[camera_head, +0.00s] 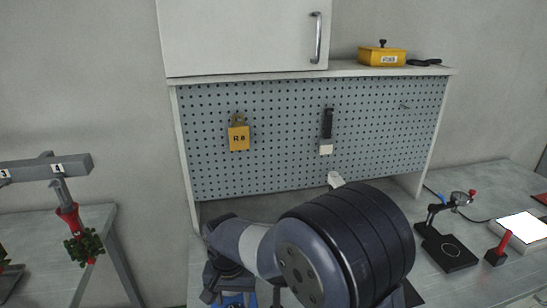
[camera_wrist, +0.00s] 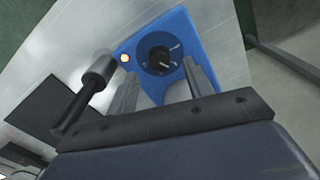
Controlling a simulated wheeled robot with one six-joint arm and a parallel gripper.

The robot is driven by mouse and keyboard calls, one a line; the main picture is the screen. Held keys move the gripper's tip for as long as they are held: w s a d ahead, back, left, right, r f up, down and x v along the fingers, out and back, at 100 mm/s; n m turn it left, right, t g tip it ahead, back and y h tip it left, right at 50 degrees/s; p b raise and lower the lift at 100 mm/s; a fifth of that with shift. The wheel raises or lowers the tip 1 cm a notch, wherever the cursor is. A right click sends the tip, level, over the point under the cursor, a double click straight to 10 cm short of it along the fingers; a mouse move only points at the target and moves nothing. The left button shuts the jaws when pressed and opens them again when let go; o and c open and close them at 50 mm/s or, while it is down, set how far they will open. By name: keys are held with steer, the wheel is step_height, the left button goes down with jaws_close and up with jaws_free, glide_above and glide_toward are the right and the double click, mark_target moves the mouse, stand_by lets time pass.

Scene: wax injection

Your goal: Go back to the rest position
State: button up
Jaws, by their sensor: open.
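My gripper (camera_wrist: 158,82) shows in the wrist view with its two grey fingers apart and nothing between them. Beyond the fingertips is a blue panel (camera_wrist: 207,48) with a dark round dial or recess and a small lit orange light. I cannot tell how far the fingers are from it. A bit of blue (camera_head: 237,300) shows low beside my arm.
A grey cylinder with a black rod (camera_wrist: 98,72) stands close left of the fingers. A pegboard (camera_head: 280,150) holds a yellow tag (camera_head: 239,138) and a black-handled tool (camera_head: 327,125). A black stand (camera_head: 447,250) and red-handled tool (camera_head: 503,243) stand right. A rack (camera_head: 45,168) is left.

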mark_target(234, 305)
step_height(234, 305, down, 4)
steer(key=shift+r, duration=0.2)
steer(key=shift+r, duration=0.15)
